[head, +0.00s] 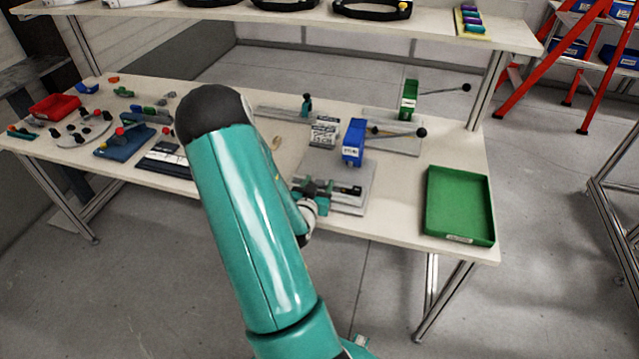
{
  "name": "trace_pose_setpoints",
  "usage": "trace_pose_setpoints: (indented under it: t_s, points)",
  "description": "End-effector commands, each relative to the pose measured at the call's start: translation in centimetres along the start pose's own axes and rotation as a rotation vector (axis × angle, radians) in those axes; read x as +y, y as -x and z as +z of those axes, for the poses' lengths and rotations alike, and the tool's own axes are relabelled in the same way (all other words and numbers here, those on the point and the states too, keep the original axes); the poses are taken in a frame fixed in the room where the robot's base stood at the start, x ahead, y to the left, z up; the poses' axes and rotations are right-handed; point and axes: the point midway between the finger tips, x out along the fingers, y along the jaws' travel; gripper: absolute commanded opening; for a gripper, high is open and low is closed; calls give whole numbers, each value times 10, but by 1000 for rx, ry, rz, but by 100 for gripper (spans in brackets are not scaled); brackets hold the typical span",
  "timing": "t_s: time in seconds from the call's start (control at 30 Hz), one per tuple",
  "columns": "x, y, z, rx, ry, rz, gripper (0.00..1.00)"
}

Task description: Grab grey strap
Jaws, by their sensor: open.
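My teal arm crosses the middle of the head view and hides part of the bench behind it. My gripper (325,189) shows small beyond the arm, at the front of the bench by the grey base plate (352,203) of a blue press (353,141). Its jaws are open, and I see nothing held in them. I cannot pick out the grey strap with certainty. Small grey and green pieces (163,102) lie on the left half of the bench, too small to tell apart.
The white bench (400,225) also carries a green tray (459,203) at right, a green press (409,99) with a ball-ended lever behind, and a red bin (54,107) at far left. A shelf (440,38) with black rings overhangs the back. A red ladder (525,75) stands behind right.

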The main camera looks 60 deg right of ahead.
Motion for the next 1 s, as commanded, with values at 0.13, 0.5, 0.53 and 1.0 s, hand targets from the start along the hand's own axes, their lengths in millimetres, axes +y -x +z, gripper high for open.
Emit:
trace_pose_setpoints:
  t_s: [0.13,0.5,0.53,1.0]
  points:
    - [1,2,0,0,0,0,53]
    - [0,2,0,0,0,0,5]
    - [0,2,0,0,0,0,5]
    - [-2,-4,-14,2,0,-1,5]
